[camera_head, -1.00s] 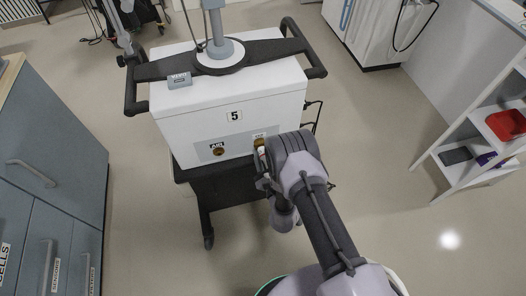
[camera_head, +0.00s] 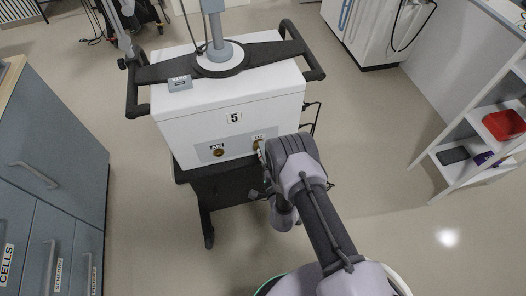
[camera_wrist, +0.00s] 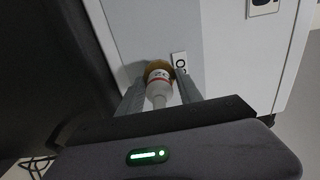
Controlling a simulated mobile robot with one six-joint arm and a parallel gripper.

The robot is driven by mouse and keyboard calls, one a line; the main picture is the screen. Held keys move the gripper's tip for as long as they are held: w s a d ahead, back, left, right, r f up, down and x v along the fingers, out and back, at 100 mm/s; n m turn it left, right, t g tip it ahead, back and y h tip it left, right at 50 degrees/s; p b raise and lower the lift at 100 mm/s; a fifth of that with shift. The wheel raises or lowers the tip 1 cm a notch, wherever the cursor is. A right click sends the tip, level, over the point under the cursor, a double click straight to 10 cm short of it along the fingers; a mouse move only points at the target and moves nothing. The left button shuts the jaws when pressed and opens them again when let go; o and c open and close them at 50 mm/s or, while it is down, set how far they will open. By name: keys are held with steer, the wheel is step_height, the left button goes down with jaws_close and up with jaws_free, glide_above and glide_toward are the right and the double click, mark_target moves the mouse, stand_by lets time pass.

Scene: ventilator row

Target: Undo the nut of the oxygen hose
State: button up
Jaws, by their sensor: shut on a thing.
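The ventilator cart (camera_head: 228,110), marked 5, has two brass ports on its front panel. The left one is the AIR port (camera_head: 218,151); the right one is the brass oxygen port (camera_head: 257,145), its label partly hidden. In the wrist view, the white hose end with a red band, the oxygen hose nut (camera_wrist: 159,80), sits against the brass port (camera_wrist: 154,66). My gripper (camera_wrist: 161,92) has one finger on each side of the nut and is shut on it. In the head view my gripper (camera_head: 264,158) is at the port, mostly hidden by my wrist.
A blue-grey drawer cabinet (camera_head: 60,150) stands at the left. A white shelf (camera_head: 470,140) with a red bin (camera_head: 504,124) is at the right. The cart's black handles (camera_head: 314,72) stick out at the sides. The floor between cart and shelf is clear.

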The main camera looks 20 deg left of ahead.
steer(key=shift+n, duration=1.6)
steer(key=o, duration=1.4)
